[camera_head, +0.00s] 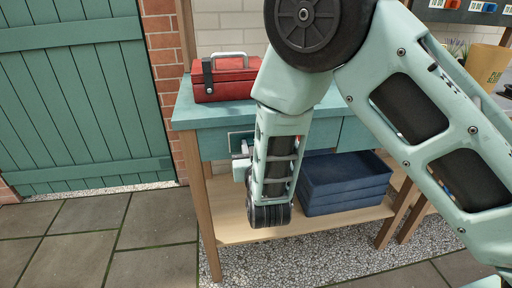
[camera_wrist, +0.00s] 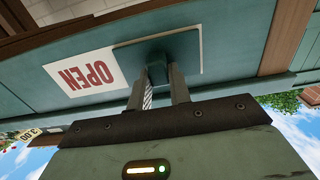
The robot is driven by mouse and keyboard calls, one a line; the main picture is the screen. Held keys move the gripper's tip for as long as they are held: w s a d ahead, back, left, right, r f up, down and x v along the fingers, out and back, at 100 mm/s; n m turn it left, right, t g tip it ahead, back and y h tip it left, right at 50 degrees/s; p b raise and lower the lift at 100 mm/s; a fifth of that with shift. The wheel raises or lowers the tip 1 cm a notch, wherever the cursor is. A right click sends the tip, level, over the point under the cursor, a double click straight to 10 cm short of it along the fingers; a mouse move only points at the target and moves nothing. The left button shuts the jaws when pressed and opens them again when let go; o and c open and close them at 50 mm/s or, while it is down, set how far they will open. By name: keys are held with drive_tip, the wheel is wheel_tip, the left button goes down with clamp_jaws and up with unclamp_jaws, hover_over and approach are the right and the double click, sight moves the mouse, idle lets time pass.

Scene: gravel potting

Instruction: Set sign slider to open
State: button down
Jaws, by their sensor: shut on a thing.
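A white sign (camera_wrist: 72,78) with the word OPEN in red is on the teal front of the bench; the word appears upside down in the wrist view. A dark teal slider plate (camera_wrist: 185,48) covers the part of the sign to the right of the word, leaving OPEN uncovered. My gripper (camera_wrist: 160,78) is shut on the slider's knob (camera_wrist: 157,68), one finger on each side. In the head view, my gripper (camera_head: 241,152) is at the bench front, and my arm hides most of the sign (camera_head: 236,137).
A red toolbox (camera_head: 222,80) stands on the teal bench top (camera_head: 185,112). Stacked dark blue trays (camera_head: 345,180) sit on the lower shelf (camera_head: 235,228). A green door (camera_head: 70,90) is at the left. Paving at the front left is clear.

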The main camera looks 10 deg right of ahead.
drive_tip(key=c, duration=1.3)
unclamp_jaws()
drive_tip(key=shift+a, duration=0.3)
drive_tip(key=s, duration=1.7)
drive_tip(key=shift+s+d, duration=0.1)
drive_tip(key=shift+s, duration=0.1)
